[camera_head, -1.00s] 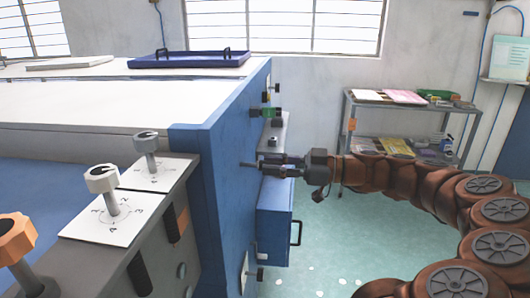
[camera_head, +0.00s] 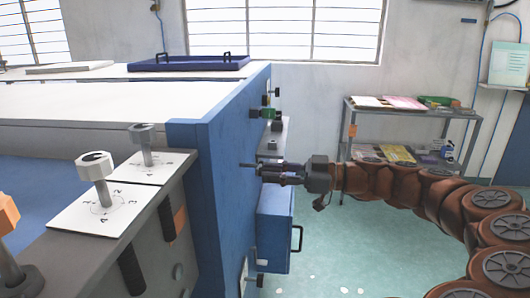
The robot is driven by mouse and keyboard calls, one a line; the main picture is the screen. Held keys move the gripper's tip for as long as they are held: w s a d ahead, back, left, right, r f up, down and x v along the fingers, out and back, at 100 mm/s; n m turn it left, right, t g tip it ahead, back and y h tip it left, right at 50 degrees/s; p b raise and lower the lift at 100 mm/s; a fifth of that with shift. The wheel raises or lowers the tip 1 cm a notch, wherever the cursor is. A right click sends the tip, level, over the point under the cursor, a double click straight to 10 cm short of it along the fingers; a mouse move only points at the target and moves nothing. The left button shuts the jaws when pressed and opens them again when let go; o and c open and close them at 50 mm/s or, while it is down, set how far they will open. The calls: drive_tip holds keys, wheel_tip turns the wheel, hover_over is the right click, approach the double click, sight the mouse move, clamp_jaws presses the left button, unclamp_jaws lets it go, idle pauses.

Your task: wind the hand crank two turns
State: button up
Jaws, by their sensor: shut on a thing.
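My gripper (camera_head: 268,172) reaches in from the right to the side of the blue machine cabinet (camera_head: 225,150). Its fingers are shut on a thin grey rod (camera_head: 247,165), whose tip sticks out to the left of them. The rod seems to be the hand crank's handle; the rest of the crank is hidden or too small to make out.
Two pale knobs (camera_head: 94,166) (camera_head: 143,134) stand on white cards with numbers, and an orange knob (camera_head: 7,216) is at the left edge. A blue box with a handle (camera_head: 275,228) is below my gripper. A shelf rack (camera_head: 410,112) stands behind; the floor is open.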

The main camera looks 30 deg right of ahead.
drive_tip(key=shift+a+f, duration=0.1)
drive_tip(key=shift+f, duration=0.2)
drive_tip(key=shift+s+f+b, duration=0.15)
drive_tip(key=shift+f+b, duration=0.6)
drive_tip(key=shift+b, duration=0.65)
drive_tip(key=shift+f+b, duration=0.85)
drive_tip(key=shift+b, duration=0.4)
drive_tip(key=shift+f, duration=0.1)
drive_tip(key=shift+w+d+f+b, duration=0.3)
drive_tip(key=shift+f+b, duration=0.35)
drive_tip(key=shift+b, duration=0.4)
